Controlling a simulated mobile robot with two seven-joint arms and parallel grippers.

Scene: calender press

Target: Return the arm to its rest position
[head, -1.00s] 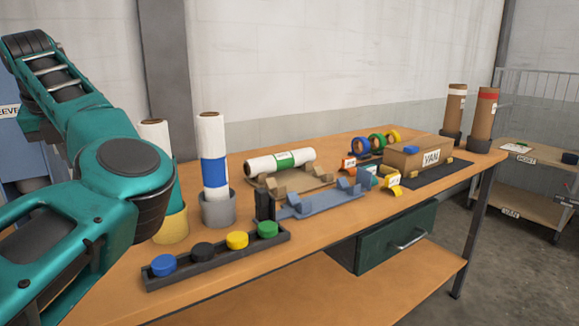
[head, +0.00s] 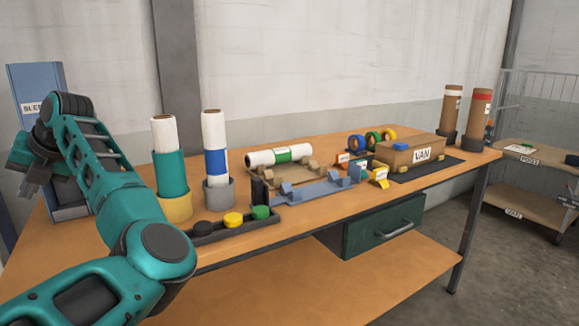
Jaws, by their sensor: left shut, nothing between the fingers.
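My left arm (head: 100,165) is teal and dark grey. It comes in from the lower left, rises over the left part of the bench and bends back at the wrist. My left gripper (head: 17,160) is at the far left, in front of the blue-grey sleeve box. It is small in view, shut and empty, apart from the rolls and caps. My right gripper is out of view.
The wooden bench (head: 330,205) carries upright rolls in cups, one with a blue band (head: 215,163), a cap tray (head: 205,238), a lying green-banded roll (head: 281,156), a VAN box (head: 410,152) and tape rings. A sleeve box (head: 62,213) stands left. The front edge is mostly clear.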

